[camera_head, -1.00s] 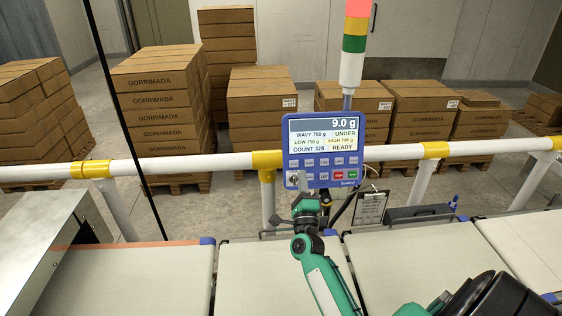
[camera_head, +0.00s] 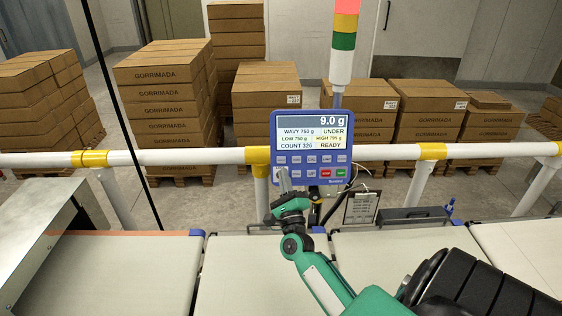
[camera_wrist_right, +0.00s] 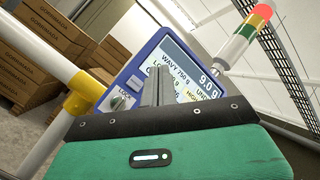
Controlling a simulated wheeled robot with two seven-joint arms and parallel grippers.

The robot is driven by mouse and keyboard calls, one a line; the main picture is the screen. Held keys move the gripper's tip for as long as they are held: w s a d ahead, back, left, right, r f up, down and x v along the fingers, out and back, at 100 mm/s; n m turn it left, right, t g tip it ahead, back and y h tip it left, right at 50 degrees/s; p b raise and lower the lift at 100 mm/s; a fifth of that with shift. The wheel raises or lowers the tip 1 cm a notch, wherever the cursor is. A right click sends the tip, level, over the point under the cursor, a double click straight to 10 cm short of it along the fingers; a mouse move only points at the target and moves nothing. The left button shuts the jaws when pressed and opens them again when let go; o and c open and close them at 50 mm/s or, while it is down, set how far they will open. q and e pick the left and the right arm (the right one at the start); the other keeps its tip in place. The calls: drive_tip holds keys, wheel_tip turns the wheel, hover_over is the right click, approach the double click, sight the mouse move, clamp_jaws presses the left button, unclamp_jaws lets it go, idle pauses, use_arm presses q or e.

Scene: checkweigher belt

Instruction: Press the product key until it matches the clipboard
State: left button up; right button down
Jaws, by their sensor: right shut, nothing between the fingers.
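The blue checkweigher panel (camera_head: 318,148) stands on the white rail. Its screen (camera_head: 312,132) reads 9.0 g, WAVY 750 g, UNDER, LOW 750 g, HIGH 795 g, COUNT 326, READY. Two rows of keys lie under the screen, with a red and a green key at lower right. My right gripper (camera_head: 284,181) is shut and empty at the panel's lower left. Whether it touches a key, I cannot tell. In the right wrist view the shut fingers (camera_wrist_right: 157,82) cover part of the panel (camera_wrist_right: 165,72). The clipboard (camera_head: 361,207) hangs below right; its writing is too small to read. My left gripper is out of view.
A white rail (camera_head: 395,151) with yellow joints crosses behind the conveyor belts (camera_head: 135,270). A signal tower (camera_head: 342,45) rises behind the panel. A dark tray (camera_head: 415,214) sits right of the clipboard. Stacked boxes (camera_head: 165,95) stand beyond the rail.

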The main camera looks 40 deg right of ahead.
drive_tip(key=b, duration=0.3)
approach(280, 153)
wheel_tip(280, 153, up, 3)
drive_tip(key=w, duration=0.2)
drive_tip(key=shift+w+d+f+b, duration=0.1)
drive_tip(key=shift+w+d+b, duration=0.3)
drive_tip(key=shift+d+b, duration=0.25)
idle(1.2)
drive_tip(key=shift+w+d+f+b, duration=0.1)
drive_tip(key=shift+w+d+b, duration=0.2)
drive_tip(key=shift+b, duration=0.05)
drive_tip(key=shift+w+d+b, duration=0.25)
drive_tip(key=shift+w+b, duration=0.05)
drive_tip(key=shift+b, duration=0.05)
idle(0.6)
drive_tip(key=shift+s+a, duration=0.1)
drive_tip(key=shift+s+a+p, duration=0.4)
drive_tip(key=shift+s+a, duration=0.05)
drive_tip(key=shift+s, duration=0.1)
